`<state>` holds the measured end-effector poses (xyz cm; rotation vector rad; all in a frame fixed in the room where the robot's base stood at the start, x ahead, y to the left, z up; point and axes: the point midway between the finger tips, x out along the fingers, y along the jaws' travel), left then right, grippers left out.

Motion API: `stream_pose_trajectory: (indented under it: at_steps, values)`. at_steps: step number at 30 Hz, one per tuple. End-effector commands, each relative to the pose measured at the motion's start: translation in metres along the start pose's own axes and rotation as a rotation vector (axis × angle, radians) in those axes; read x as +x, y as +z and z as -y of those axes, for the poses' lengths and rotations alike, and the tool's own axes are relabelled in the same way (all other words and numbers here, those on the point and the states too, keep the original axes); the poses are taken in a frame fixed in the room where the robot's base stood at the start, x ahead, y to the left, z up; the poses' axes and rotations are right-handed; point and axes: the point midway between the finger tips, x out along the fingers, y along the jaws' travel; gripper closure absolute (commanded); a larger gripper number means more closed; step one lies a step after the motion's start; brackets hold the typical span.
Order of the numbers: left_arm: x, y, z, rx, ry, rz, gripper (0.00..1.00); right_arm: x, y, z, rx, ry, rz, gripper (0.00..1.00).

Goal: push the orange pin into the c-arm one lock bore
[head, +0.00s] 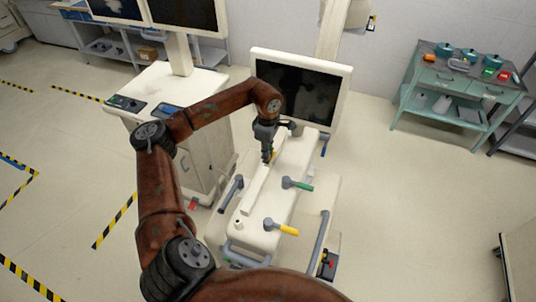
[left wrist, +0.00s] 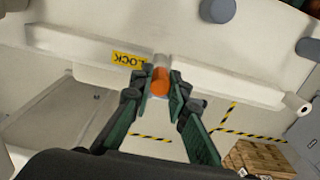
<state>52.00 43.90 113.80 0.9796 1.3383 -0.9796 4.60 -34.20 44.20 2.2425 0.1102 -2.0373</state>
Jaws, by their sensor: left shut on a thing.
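My left gripper (head: 267,157) points down at the top of the white c-arm unit (head: 262,222) in the head view. In the left wrist view its green-padded fingers (left wrist: 160,95) are shut on the orange pin (left wrist: 161,81). The pin's far end meets a short pale round collar (left wrist: 159,61) on the white body, beside a yellow LOCK label (left wrist: 129,60). The bore opening is hidden, so I cannot tell how deep the pin sits. In the head view the pin is hidden by the gripper. My right gripper is not in view.
A lever with a green grip (head: 299,185) and one with a yellow grip (head: 284,229) stick out of the unit. A dark monitor (head: 300,92) stands behind it, a white cabinet (head: 183,125) to its left. A green cart (head: 457,85) stands far right. Floor between is clear.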

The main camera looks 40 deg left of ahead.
Motion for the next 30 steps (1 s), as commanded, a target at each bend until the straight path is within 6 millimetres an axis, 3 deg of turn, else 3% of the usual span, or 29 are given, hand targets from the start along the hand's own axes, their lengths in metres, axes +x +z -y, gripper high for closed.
stream_pose_trajectory:
  at_steps: [13, 14, 21, 30]
  values:
    - [0.0115, 0.0, 0.0002, 0.0, -0.001, 0.0, 1.0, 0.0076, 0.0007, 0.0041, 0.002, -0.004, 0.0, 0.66]
    - [0.0107, 0.0, 0.0002, 0.0, -0.001, 0.0, 0.83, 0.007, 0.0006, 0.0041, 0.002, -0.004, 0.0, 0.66]
    - [0.0102, -0.0001, 0.0001, 0.0, 0.0, 0.0, 0.66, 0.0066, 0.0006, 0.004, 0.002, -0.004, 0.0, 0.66]
    - [0.0095, -0.0002, 0.0, 0.0, 0.0, 0.0, 0.65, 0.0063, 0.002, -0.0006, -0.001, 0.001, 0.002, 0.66]
